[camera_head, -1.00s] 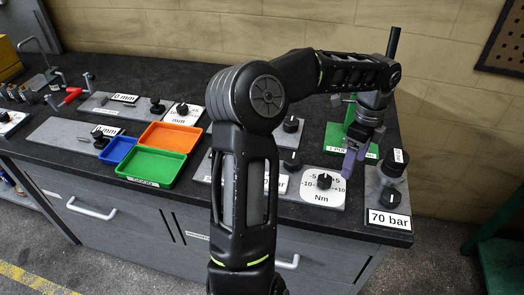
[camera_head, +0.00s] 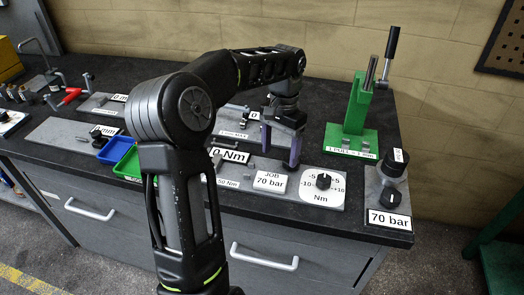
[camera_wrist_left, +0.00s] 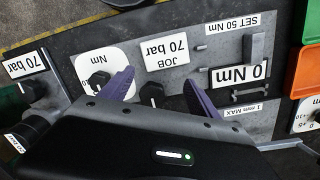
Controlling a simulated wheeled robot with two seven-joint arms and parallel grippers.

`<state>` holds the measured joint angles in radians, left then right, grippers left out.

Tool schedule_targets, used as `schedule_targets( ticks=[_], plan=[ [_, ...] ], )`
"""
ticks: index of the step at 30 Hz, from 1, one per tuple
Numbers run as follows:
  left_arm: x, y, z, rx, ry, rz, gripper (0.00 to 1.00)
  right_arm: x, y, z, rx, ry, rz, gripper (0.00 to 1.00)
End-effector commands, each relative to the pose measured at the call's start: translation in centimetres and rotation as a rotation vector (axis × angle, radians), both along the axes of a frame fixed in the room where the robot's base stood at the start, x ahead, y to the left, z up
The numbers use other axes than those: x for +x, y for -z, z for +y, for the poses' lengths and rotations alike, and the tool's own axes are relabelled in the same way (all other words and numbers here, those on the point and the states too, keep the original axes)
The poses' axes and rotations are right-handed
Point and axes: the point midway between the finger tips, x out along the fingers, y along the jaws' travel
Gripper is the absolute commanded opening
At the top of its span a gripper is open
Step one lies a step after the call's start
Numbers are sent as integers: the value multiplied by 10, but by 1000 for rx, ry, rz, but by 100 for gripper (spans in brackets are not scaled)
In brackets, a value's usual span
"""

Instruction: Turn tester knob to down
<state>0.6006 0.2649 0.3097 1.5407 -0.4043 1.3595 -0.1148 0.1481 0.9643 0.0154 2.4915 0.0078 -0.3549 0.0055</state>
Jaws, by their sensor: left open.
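My left gripper (camera_head: 281,152) is open, pointing down over the grey panel with the JOB 70 bar label (camera_head: 270,181). Other black knobs are the Nm dial knob (camera_head: 323,181), on a white scale, and one on the grey block (camera_head: 390,198) by the 70 bar sign. No label reads tester, so I cannot tell which knob is meant. My right gripper is not in view.
A green press (camera_head: 352,125) with a raised lever stands at the back right. A black cylinder (camera_head: 392,166) rises from the 70 bar block. A green tray (camera_head: 127,166) and a blue tray (camera_head: 116,149) lie left, partly behind my arm. The bench's front edge (camera_head: 330,231) is clear.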

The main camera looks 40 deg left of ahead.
Motion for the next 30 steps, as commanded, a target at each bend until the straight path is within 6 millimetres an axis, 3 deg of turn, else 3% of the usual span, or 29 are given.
schedule_targets(
  ticks=[20, 30],
  plan=[
    [0, 0, -1, 3, -35, 1, 71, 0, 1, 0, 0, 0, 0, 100],
    [14, -14, -27, 12, 30, -21, 71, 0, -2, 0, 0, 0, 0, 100]
  ],
)
